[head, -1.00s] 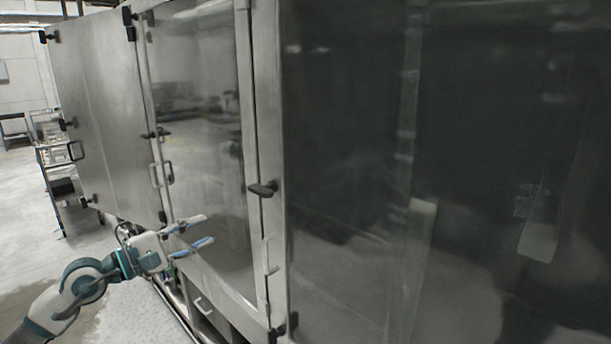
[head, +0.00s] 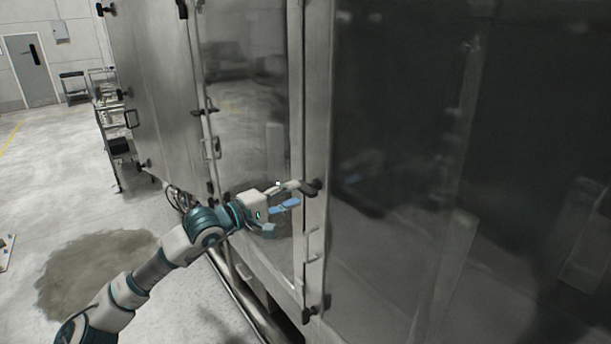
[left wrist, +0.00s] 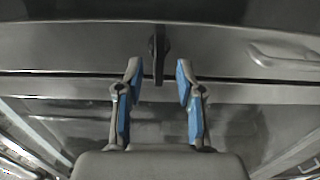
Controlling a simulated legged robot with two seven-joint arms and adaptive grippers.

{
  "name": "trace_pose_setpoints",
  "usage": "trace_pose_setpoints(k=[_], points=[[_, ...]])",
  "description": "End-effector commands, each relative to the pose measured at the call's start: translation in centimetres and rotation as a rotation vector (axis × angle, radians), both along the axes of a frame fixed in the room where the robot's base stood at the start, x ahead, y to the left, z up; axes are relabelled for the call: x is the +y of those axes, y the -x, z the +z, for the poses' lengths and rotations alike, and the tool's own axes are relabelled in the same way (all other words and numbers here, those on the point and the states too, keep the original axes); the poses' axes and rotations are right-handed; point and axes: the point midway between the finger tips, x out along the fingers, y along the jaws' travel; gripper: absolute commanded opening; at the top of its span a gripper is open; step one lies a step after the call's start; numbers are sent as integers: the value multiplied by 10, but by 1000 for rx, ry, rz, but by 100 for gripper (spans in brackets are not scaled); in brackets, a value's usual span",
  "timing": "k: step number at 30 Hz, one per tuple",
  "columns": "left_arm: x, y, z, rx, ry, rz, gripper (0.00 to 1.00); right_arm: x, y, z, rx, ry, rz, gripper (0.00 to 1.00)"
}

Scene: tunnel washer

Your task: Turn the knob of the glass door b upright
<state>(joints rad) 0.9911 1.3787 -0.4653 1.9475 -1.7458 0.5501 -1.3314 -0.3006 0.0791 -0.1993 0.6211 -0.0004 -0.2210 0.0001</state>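A dark knob (head: 313,187) sits on the metal post between two glass panels. In the left wrist view the knob (left wrist: 159,48) lies across the post, so it is not in line with it. My left gripper (head: 300,195) is at the knob in the head view. In the left wrist view my left gripper (left wrist: 159,70) is open, with a finger on each side of the knob and a gap to both. The glass door (head: 245,90) left of the post is closed. No label shows which door is b. My right gripper is out of view.
A large dark glass panel (head: 400,130) fills the right side. Another dark handle (head: 314,309) sits lower on the post, and a metal pull handle (left wrist: 285,58) is beside the knob. Open floor (head: 60,190) lies at the left, with a trolley (head: 112,130) behind.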

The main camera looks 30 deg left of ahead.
Motion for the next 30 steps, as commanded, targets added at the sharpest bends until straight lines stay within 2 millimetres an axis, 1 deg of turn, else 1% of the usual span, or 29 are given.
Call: trace_pose_setpoints(k=[1, 4, 7, 12, 19, 20, 21, 24, 30], points=[[-5, -10, 5, -1, 4, -3, 38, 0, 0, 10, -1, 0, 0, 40], [-11, -25, 4, -1, 3, -2, 38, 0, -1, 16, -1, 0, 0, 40], [-15, -35, 2, -1, 1, 0, 38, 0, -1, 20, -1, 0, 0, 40], [-20, -43, 1, -1, -2, 0, 38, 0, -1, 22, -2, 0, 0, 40], [-21, -43, 0, 0, -2, 1, 38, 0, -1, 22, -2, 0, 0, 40], [-20, -43, 0, 0, -2, 1, 32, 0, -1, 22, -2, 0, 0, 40], [-20, -43, 0, 0, -2, 1, 22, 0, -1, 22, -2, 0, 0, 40], [-19, -43, 0, -1, -2, 1, 0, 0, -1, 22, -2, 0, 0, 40], [-18, -44, -2, 2, 0, 2, 0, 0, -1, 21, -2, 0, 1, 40]])
